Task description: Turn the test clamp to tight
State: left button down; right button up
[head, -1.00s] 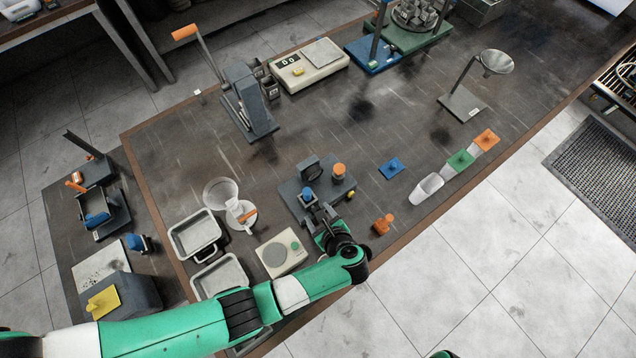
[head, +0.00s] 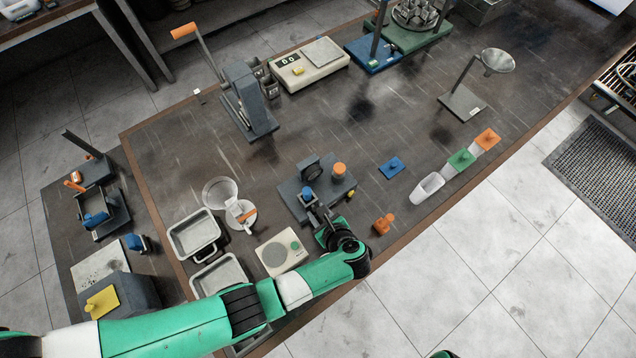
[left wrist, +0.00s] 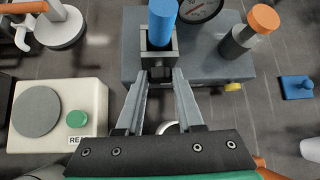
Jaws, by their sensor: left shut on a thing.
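A grey device with a dial gauge (head: 310,167) stands near the table's front edge. On it are a small bracket with a blue cylinder (left wrist: 162,22) and an orange-capped post (head: 339,170); which part is the test clamp carries no label. My left gripper (head: 315,205) reaches it from the front. In the left wrist view my left gripper (left wrist: 160,75) is shut on a small dark piece (left wrist: 160,74) at the bracket's front, just below the blue cylinder. The fingertips partly hide that piece. My right gripper is out of view.
A cream unit with a round grey plate and green button (head: 283,251) stands to the left. The table behind the device is mostly clear.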

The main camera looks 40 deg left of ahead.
pick_arm(q)
jog(key=m+g+b, duration=0.1)
jog(key=b, duration=0.2)
jog(key=f+g+y+b, duration=0.1)
jog(key=g+b, duration=0.1)
jog(key=b, duration=0.1)
jog(key=shift+w+d+m, duration=0.1)
jog(key=shift+w+m, duration=0.3)
jog(key=shift+r+g+b, duration=0.35)
jog(key=shift+g+b, duration=0.05)
jog(key=shift+b, duration=0.25)
jog(key=shift+r, duration=0.15)
jog(key=c, duration=0.5)
grip_release()
jog(key=p+v, duration=0.1)
jog(key=v, duration=1)
jog(key=shift+d+r, duration=0.1)
jog(key=shift+d, duration=0.25)
